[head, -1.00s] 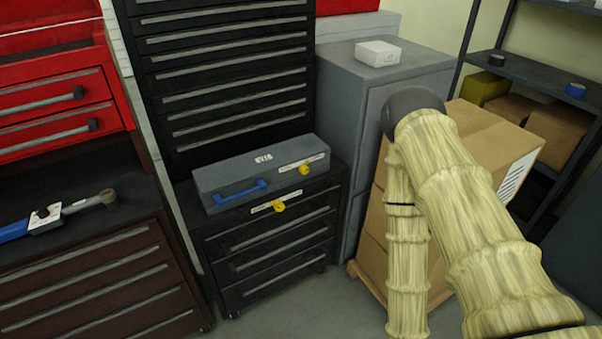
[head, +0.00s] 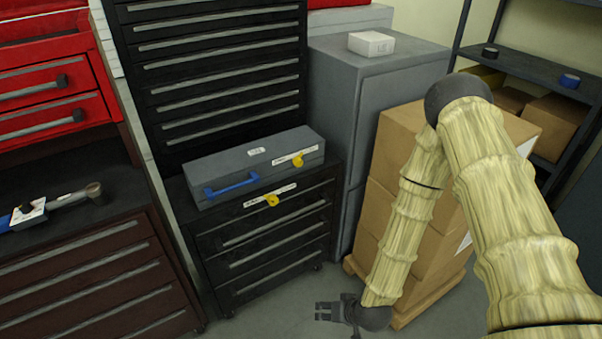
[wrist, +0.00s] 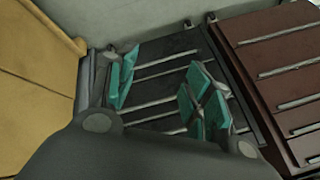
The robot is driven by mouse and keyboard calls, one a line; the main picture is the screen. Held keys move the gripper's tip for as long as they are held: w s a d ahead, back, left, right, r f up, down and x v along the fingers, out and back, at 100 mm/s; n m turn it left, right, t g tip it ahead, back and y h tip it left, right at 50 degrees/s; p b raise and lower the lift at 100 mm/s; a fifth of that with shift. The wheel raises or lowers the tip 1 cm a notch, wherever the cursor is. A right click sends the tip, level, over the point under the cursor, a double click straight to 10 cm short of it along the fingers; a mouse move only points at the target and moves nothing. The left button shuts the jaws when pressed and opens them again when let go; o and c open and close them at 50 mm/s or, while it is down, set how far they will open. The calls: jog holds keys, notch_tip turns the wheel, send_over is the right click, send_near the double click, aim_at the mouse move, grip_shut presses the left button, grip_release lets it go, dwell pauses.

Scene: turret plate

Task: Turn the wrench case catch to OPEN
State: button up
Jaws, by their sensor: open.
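A grey wrench case (head: 230,172) with a blue handle (head: 232,185) sits on top of a low black drawer cabinet in the head view. A yellow catch (head: 297,160) with a white label strip is on the case's front, toward its right end. A second yellow catch (head: 271,200) with its own label is on the cabinet's upper front edge. The label words are too small to read. My gripper (head: 325,311) is low near the floor, right of and below the cabinet, apart from the case. In the wrist view its teal fingers (wrist: 160,88) are spread and empty.
Stacked cardboard boxes (head: 400,190) on a pallet stand close to the right of my gripper. A grey cabinet (head: 335,110) stands behind. A dark red drawer unit (head: 90,270) is at left. Floor is clear before the black cabinet (head: 270,245).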

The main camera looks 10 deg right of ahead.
jog(key=w+a+r+t+y+b, duration=0.1)
jog(key=w+r+t, duration=0.1)
jog(key=w, duration=0.5)
jog(key=w+a+r+t+y+b, duration=0.1)
jog(key=w+a+r+t, duration=0.1)
jog(key=w, duration=0.5)
jog(key=t+y+b, duration=0.2)
jog(key=t+b, duration=0.2)
jog(key=t, duration=0.3)
send_near(300, 164)
jog(key=shift+m, duration=0.4)
jog(key=p+x, duration=0.2)
jog(key=x, duration=0.7)
jog(key=shift+r, duration=0.15)
jog(key=c, duration=1.1)
jog(key=shift+o, duration=0.2)
